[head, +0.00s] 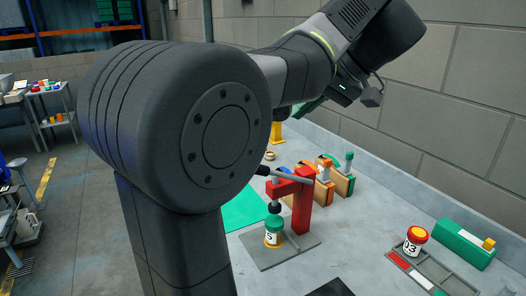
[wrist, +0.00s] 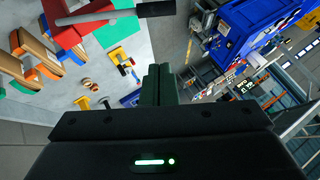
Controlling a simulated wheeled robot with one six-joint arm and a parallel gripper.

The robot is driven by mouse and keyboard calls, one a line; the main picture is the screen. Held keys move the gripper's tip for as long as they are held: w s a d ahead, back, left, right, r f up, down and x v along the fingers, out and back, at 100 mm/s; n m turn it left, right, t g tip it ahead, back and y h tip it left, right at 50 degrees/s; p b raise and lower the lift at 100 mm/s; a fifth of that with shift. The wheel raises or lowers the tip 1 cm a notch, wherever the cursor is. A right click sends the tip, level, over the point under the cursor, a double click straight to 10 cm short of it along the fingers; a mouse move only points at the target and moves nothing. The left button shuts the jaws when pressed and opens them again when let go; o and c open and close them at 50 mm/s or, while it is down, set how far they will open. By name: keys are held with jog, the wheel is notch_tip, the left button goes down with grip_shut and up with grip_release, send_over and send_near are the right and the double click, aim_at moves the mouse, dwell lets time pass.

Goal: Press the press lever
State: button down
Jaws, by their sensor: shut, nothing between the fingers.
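The red press (head: 303,207) stands on a grey base plate on the bench. Its lever (head: 290,174) is a grey rod running toward a black handle, partly hidden by my arm. A white jar (head: 273,235) with a green lid stands under the dark press head (head: 274,207). In the wrist view the press lever (wrist: 95,16) crosses the top left, its black handle (wrist: 155,9) beyond the fingertips. My gripper (wrist: 159,68) is shut and empty, apart from the lever. In the head view it is up above the bench, largely hidden by my wrist.
Orange and green wooden-sided holders (head: 335,178) stand behind the press. A grey tray (head: 430,272), a red-lidded jar (head: 415,238) and a green box (head: 465,243) are at right. A block wall borders the bench. A yellow-and-blue item (wrist: 122,61) lies near my fingers.

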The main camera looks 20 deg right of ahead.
send_over(265, 168)
jog(key=d, duration=0.2)
jog(key=f, duration=0.7)
jog(key=shift+w+a+p, duration=0.15)
jog(key=shift+w+p, duration=0.25)
jog(key=f, duration=0.1)
jog(key=a, duration=0.1)
jog(key=f, duration=0.1)
jog(key=shift+s+a+f, duration=0.15)
jog(key=shift+s+f, duration=0.15)
jog(key=shift+f, duration=0.05)
jog(key=shift+s+a+f+p, duration=0.1)
jog(key=shift+a+f+p, duration=0.2)
jog(key=shift+f, duration=0.25)
jog(key=shift+f, duration=0.1)
